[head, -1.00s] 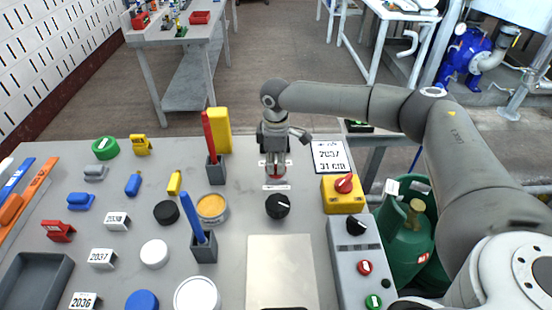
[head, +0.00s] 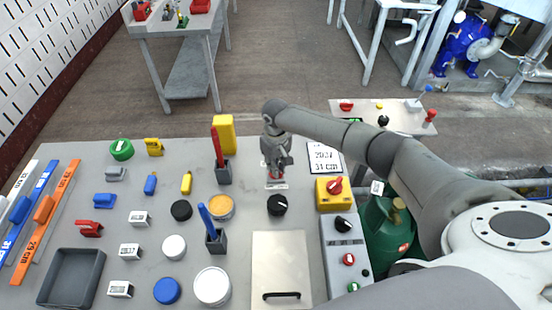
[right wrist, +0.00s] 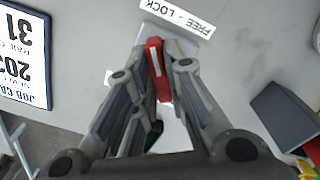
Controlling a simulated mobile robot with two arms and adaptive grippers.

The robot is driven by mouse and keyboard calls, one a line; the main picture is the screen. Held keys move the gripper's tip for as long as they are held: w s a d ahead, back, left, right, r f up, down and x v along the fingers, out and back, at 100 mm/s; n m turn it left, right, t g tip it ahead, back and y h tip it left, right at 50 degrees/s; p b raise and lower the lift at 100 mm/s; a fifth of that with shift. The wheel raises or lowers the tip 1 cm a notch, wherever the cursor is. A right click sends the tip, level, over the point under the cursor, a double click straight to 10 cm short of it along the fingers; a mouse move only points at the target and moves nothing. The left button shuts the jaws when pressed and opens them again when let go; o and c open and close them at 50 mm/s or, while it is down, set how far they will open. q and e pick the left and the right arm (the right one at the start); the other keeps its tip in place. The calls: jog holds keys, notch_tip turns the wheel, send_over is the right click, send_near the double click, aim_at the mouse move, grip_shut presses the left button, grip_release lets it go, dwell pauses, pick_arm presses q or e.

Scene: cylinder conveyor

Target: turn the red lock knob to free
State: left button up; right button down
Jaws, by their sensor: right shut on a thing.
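The red lock knob (right wrist: 158,68) shows in the right wrist view as a red bar with a white line, between the two fingers. It stands on a pale plate beside a label (right wrist: 176,16) reading "FREE - LOCK". My right gripper (right wrist: 160,85) is shut on the knob from above. In the head view my right gripper (head: 276,172) is over the plate near the table's back edge and hides most of the knob. Which label word the knob points at I cannot tell. My left gripper is not in view.
A black knob (head: 277,205) sits just in front of the right gripper. A yellow box (head: 332,193) with a red switch and a printed card (head: 325,158) are to the right. A holder (head: 223,172) with a red marker is to the left.

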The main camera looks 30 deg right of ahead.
jog(key=m+p, duration=0.3)
jog(key=shift+r+m, duration=0.2)
jog(key=shift+m, duration=0.1)
jog(key=shift+w+f+m+p, duration=0.1)
jog(key=shift+m+p, duration=1)
jog(key=shift+m, duration=0.7)
jog(key=c, duration=1.5)
grip_release()
notch_tip(320, 180, up, 12)
jog(key=shift+f, duration=0.1)
